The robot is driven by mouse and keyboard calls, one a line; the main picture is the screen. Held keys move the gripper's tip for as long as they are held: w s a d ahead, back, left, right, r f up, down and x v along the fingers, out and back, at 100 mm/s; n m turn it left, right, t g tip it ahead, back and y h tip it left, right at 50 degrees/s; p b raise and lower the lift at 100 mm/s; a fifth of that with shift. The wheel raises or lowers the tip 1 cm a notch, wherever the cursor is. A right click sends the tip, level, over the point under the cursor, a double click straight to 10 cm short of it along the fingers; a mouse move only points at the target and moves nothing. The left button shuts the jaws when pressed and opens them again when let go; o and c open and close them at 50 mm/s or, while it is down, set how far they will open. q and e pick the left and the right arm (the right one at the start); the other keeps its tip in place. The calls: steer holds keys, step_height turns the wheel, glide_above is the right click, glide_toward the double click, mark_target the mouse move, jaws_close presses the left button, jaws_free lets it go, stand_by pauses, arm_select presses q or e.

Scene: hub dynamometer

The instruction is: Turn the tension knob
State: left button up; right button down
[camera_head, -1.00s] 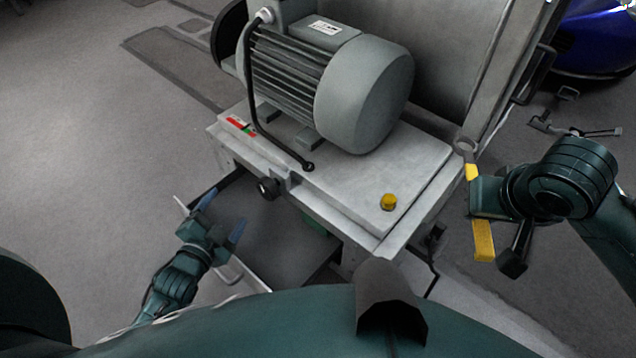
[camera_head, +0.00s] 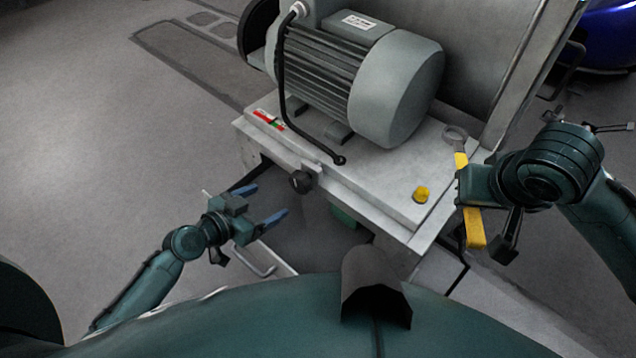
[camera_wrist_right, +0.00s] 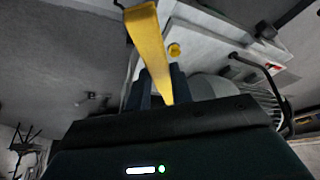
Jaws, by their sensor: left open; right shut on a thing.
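A black round knob (camera_head: 300,182) sticks out from the front edge of the grey machine base, below the motor. A yellow knob or cap (camera_head: 421,195) stands on the base's top near its right front corner. I cannot tell from a label which is the tension knob. My left gripper (camera_head: 264,206) is open and empty, left of and a little below the black knob, its blue-tipped fingers pointing towards it, apart from it. My right gripper (camera_head: 464,187) is shut on a yellow-handled ring tool (camera_head: 474,228), right of the base; the tool also shows in the right wrist view (camera_wrist_right: 148,45).
A grey finned motor (camera_head: 395,90) sits on the machine base (camera_head: 385,180), its black cable ending near the front edge. Open floor (camera_head: 110,130) lies left. A blue shiny body (camera_head: 610,40) is at upper right.

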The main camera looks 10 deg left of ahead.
mark_target(296, 186)
arm_select(q)
steer(key=b+x, duration=0.3)
steer(key=x, duration=0.9)
steer(key=shift+d+r, duration=0.1)
steer(key=shift+d, duration=0.05)
arm_select(e)
step_height(296, 186, down, 3)
steer(key=shift+f, duration=0.15)
arm_select(q)
steer(key=c, duration=1)
steer(key=shift+m+b, duration=0.3)
steer(key=shift+m, duration=0.3)
arm_select(e)
steer(key=shift+f, duration=0.15)
arm_select(q)
steer(key=o, duration=1)
steer(key=shift+s, duration=0.1)
